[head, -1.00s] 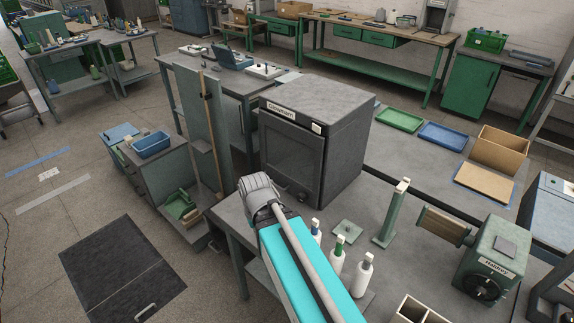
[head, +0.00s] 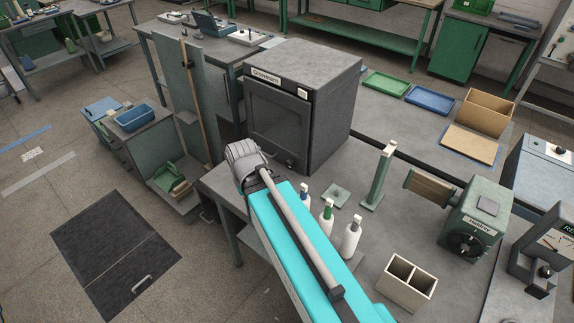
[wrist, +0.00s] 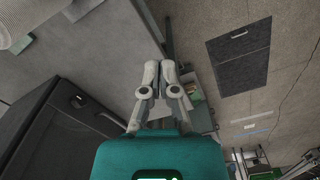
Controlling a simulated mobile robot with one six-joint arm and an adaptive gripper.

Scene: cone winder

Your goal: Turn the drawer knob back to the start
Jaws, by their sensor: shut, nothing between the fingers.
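My gripper (wrist: 160,65) shows in the wrist view with its two grey fingers together and nothing between them. It hangs over the bench's front edge, with the floor beyond. In the head view only my arm shows, and the gripper is hidden behind it. A dark cabinet (head: 278,116) with a framed front stands on the bench. A small dark round knob (head: 291,163) sits low on its front; a knob also shows on the cabinet in the wrist view (wrist: 77,99). My gripper is apart from it. I cannot tell whether this is the drawer knob, and no drawer is clearly visible.
White bottles (head: 352,238), a green post (head: 380,178), a green winder (head: 474,218) and a two-cell box (head: 408,282) stand on the bench. A tall panel (head: 180,95) stands left of the cabinet. A dark mat or hatch (head: 115,250) lies on open floor.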

